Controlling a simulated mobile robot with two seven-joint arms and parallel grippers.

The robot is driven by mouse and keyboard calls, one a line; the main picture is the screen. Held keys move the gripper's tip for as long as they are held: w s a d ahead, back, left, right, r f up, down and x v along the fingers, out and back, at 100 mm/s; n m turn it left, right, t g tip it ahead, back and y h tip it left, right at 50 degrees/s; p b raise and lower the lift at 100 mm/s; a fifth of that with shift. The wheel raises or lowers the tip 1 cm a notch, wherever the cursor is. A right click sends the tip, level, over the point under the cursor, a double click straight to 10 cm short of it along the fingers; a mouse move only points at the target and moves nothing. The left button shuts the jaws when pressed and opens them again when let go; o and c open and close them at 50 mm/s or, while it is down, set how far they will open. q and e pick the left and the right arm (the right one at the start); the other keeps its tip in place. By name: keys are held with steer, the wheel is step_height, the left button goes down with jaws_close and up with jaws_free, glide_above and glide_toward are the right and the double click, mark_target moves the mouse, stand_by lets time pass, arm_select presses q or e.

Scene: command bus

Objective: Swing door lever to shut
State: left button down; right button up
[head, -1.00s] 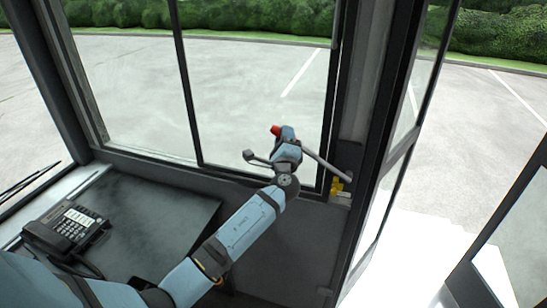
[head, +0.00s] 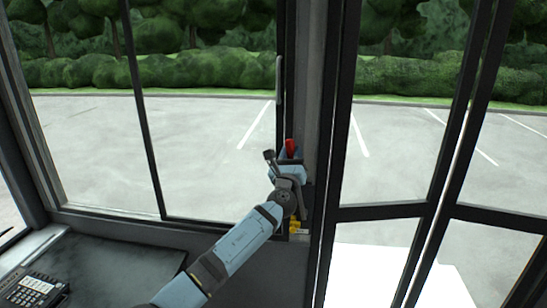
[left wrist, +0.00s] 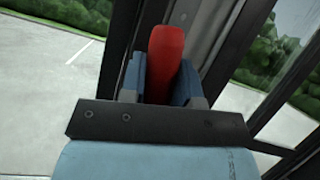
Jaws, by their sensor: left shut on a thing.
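The door lever has a red grip (head: 291,148), with part of a grey bar (head: 303,206) showing below it by the door post. The bar stands nearly upright in the head view. My left gripper (head: 290,160) is shut on the red grip. In the left wrist view, the red grip (left wrist: 166,62) sits between the two blue fingers, its lower part hidden by my gripper. The glass door panels (head: 405,130) with dark frames stand to the right of the lever. My right gripper is in neither view.
A yellow part (head: 296,226) sits low by the post. A grey grab bar (head: 280,80) is above my gripper. A black desk phone (head: 38,290) lies on the dark dashboard (head: 125,260) at lower left. Windows are behind.

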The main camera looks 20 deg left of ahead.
arm_select(q)
steer(key=d+m, duration=0.1)
steer(key=d+m+h, duration=0.1)
steer(key=d, duration=0.1)
steer(key=w+d+m+h+p, duration=0.1)
steer(key=shift+d+r+m, duration=0.3)
steer(key=shift+d+m, duration=0.05)
steer(key=shift+m, duration=0.05)
steer(key=c, duration=1.2)
jaws_free()
steer(key=shift+c, duration=0.2)
steer(key=o, duration=0.3)
steer(key=shift+d+f, duration=0.1)
steer(key=shift+o, duration=0.5)
steer(key=shift+d, duration=0.15)
